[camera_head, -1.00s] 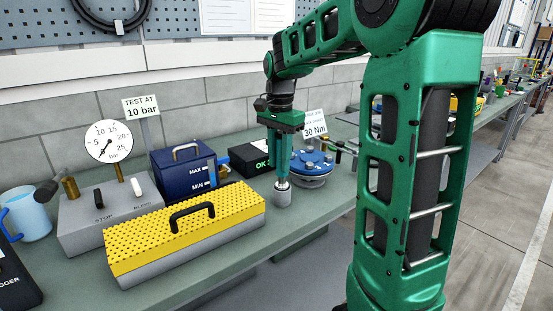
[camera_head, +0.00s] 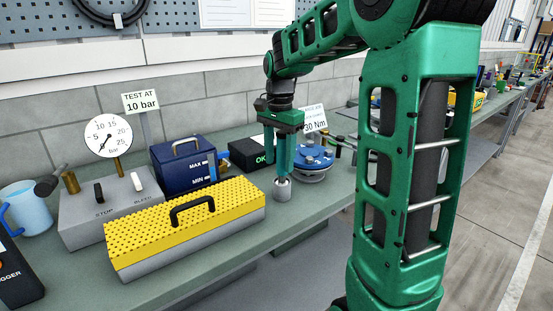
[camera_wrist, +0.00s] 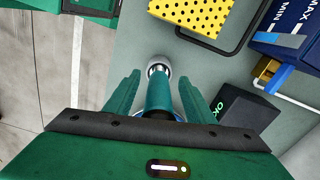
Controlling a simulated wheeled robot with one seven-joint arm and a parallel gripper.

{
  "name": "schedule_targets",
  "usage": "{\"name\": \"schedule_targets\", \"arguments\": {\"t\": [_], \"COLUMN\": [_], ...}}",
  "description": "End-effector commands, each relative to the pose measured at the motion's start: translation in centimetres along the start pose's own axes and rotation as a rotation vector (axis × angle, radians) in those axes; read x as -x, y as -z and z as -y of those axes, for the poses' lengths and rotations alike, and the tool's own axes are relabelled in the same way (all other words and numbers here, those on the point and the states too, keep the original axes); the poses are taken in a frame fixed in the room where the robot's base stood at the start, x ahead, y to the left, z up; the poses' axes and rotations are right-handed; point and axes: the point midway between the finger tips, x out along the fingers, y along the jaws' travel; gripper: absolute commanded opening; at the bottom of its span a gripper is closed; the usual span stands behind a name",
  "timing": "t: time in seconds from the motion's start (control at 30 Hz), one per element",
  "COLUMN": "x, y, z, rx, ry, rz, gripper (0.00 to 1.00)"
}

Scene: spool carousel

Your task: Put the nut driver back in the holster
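The nut driver (camera_wrist: 158,96) has a teal handle and a metal shaft. It stands upright with its lower end in the holster (camera_head: 282,190), a small grey cup on the bench. The holster's rim also shows in the wrist view (camera_wrist: 158,66), around the shaft. My gripper (camera_head: 277,160) is above the holster with its fingers on both sides of the handle. In the wrist view, gaps show between each finger and the handle, so my gripper (camera_wrist: 158,90) is open around it. The head view partly hides the handle behind the fingers.
A yellow-lidded grey toolbox (camera_head: 185,232) stands left of the holster. A blue flanged part (camera_head: 314,160) is close on the right. Behind are a black OK box (camera_head: 246,153) and a blue MAX/MIN tank (camera_head: 183,160). The bench front edge is near the holster.

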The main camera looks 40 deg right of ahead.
Motion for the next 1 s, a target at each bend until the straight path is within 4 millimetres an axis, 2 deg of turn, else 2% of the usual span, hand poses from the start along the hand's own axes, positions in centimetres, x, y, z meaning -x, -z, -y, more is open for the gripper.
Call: {"name": "schedule_targets", "arguments": {"t": [0.13, 0.23, 0.7, 0.83, 1.0], "x": [0.1, 1.0, 9.0, 10.2, 10.7], "y": [0.0, 0.0, 0.1, 0.1, 0.0], "z": [0.0, 0.1, 0.2, 0.2, 0.1], "rx": [0.0, 0.0, 0.0, 0.0, 0.0], "ry": [-0.001, 0.001, 0.001, 0.0, -0.002], "rz": [0.001, -0.001, -0.002, -0.002, 0.0], "gripper": [0.49, 0.49, 0.49, 0.49, 0.49]}}
